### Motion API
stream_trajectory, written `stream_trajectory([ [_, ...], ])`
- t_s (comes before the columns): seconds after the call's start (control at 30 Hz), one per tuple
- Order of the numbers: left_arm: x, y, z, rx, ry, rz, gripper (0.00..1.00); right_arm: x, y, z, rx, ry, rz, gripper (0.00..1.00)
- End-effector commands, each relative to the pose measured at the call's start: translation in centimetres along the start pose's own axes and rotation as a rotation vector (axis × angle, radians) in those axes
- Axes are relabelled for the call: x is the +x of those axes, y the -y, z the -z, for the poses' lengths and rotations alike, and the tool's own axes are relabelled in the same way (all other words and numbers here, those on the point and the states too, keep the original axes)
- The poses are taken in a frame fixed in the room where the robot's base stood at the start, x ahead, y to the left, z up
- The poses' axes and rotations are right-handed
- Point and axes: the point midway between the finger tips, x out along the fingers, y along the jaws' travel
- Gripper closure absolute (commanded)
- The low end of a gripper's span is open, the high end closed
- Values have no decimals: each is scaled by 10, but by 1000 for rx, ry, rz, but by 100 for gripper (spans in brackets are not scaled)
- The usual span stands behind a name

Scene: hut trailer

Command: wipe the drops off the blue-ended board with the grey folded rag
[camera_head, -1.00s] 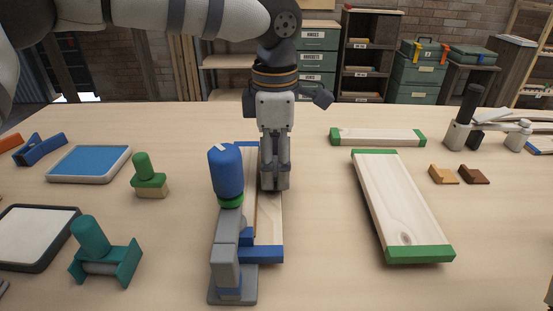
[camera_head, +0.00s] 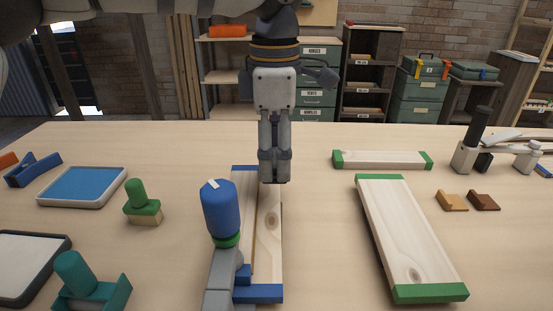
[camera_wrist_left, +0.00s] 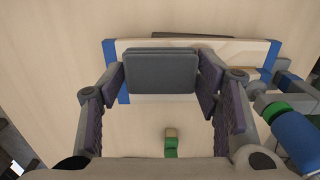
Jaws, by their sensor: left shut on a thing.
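The blue-ended board (camera_head: 268,236) lies lengthwise on the table, pale wood with blue ends. My left gripper (camera_head: 273,180) is over its far part in the head view, pointing down. In the left wrist view the gripper (camera_wrist_left: 160,85) is shut on the grey folded rag (camera_wrist_left: 160,72), which lies across the view of the board (camera_wrist_left: 235,50) and hides part of it. I cannot tell whether the rag touches the wood. No drops can be made out clearly. My right gripper is not in view.
A grey clamp with a blue handle (camera_head: 220,208) stands at the board's near left edge. A green-ended board (camera_head: 410,235) lies to the right, another (camera_head: 382,160) behind it. A green-handled stamp (camera_head: 140,203) and blue tray (camera_head: 84,187) are left. Table between the boards is clear.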

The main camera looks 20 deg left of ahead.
Motion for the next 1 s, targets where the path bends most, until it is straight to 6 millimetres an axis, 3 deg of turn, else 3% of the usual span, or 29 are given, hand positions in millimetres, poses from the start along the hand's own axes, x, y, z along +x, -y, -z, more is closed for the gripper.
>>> stream_trajectory([
  [0.4,-25,6,4,-5,0,0,73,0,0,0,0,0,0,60],
  [1.0,-26,6,4,-5,0,0,73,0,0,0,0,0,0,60],
])
